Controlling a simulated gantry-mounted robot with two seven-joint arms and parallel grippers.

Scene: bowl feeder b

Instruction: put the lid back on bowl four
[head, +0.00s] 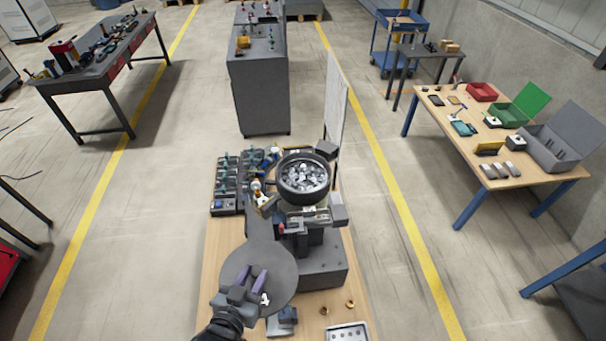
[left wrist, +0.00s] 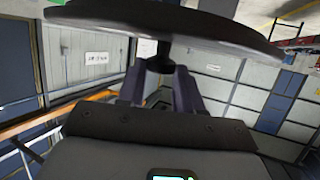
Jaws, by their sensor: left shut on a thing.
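The lid (head: 283,270) is a large flat grey disc in the head view, over the front left of the wooden bench. My left gripper (head: 251,277) is shut on its knob. In the left wrist view the lid (left wrist: 170,20) spans the top, its dark knob (left wrist: 160,60) between the two fingers. A round black feeder bowl (head: 304,176) stands uncovered beyond the lid, full of shiny metal parts. I cannot read a number on it. The lid is apart from the bowl, nearer to me. My right gripper is not in view.
A grey machine base (head: 322,271) supports the bowl. A rack of dark bins (head: 226,183) is left of it, and a thin upright panel (head: 336,105) stands behind right. Small brass pieces (head: 350,303) and a white tray (head: 348,333) lie at the front right.

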